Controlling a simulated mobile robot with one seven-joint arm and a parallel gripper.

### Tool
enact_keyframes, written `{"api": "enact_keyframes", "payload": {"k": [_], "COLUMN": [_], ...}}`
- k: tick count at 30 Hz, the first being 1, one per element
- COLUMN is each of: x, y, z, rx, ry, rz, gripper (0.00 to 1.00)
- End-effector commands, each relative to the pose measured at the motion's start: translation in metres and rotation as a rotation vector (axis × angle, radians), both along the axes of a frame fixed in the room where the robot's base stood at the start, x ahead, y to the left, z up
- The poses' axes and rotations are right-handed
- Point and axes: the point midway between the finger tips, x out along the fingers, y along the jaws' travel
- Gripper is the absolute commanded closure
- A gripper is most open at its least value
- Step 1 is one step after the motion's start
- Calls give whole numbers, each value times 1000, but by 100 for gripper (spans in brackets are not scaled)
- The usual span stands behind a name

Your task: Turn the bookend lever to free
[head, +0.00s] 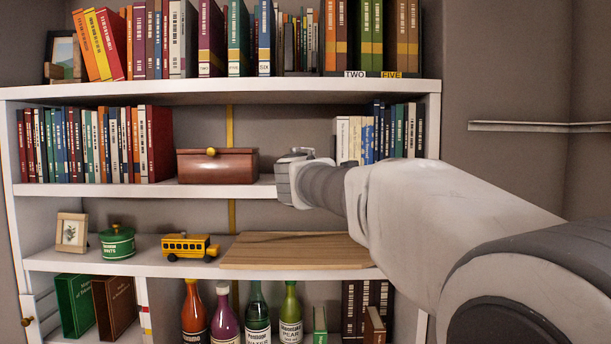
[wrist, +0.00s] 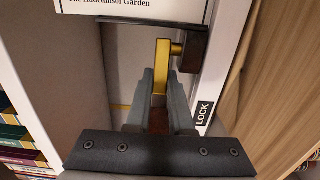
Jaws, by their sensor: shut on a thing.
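The bookend lever (wrist: 161,66) shows in the wrist view as a brass, L-shaped handle joined to a dark block (wrist: 194,46). My gripper (wrist: 160,92) is shut on the lower part of the lever, one grey finger on each side. No "free" label shows. In the head view my own wrist and forearm cover the gripper and the lever.
A bookcase (head: 240,91) fills the head view. A brown box (head: 217,166) stands left of my wrist, beside books. Below are a wooden board (head: 295,250), a yellow bus (head: 189,246) and a green pot (head: 117,241). Several bottles (head: 257,315) stand lowest.

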Motion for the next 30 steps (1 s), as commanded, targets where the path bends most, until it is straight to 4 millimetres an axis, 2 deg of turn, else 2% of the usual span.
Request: {"api": "enact_keyframes", "payload": {"k": [1, 30], "x": [-2, -22], "y": [-3, -24], "z": [-5, 4], "rx": [3, 0], "ry": [-2, -1], "rz": [29, 834], "gripper": [100, 100]}}
